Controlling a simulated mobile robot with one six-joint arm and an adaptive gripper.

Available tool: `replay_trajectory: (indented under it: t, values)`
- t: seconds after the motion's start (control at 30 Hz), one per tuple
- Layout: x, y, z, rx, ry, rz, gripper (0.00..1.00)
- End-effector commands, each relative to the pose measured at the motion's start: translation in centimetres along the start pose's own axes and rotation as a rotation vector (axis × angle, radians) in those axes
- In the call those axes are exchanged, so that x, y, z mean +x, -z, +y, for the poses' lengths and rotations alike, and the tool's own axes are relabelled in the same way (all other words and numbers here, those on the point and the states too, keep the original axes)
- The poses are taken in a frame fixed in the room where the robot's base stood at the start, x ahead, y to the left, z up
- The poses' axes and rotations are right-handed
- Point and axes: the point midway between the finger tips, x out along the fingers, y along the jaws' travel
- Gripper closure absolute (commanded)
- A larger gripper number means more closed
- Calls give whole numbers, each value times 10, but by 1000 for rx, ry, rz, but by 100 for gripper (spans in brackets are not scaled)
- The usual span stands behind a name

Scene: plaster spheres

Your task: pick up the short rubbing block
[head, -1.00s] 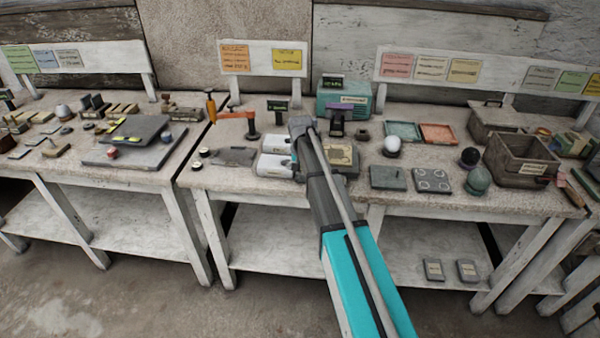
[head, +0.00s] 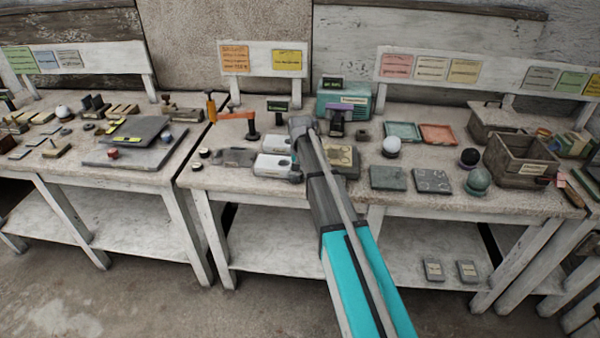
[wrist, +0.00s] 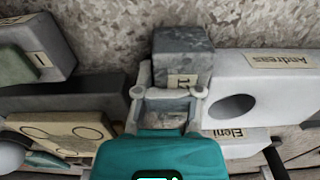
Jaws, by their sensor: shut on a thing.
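My gripper (wrist: 168,92) is shut on a grey, speckled block (wrist: 182,50) in the wrist view. The block stands up between the two pale fingertips and carries a small label on its near side, partly covered by the fingers. I take this to be the short rubbing block, but its label is not legible. In the head view my arm hides most of the gripper and the block, beside the white boxes on the middle bench.
A white box (wrist: 285,85) labelled Andreas, with a round hole, sits close on the right in the wrist view. A dark box (wrist: 35,50) and a beige plate with circles (wrist: 65,132) lie left. The middle bench (head: 225,185) is crowded; its front edge is clearer.

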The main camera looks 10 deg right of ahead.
Motion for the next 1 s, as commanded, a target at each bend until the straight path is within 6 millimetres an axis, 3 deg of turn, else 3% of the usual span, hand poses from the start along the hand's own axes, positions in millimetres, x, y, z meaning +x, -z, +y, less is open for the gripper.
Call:
replay_trajectory:
  t: [0.27,0.6,1.0]
  values:
    - [-9,0,-1,-1,1,0,100]
    - [-38,-1,0,0,0,0,100]
    - [-84,-39,17,0,0,0,100]
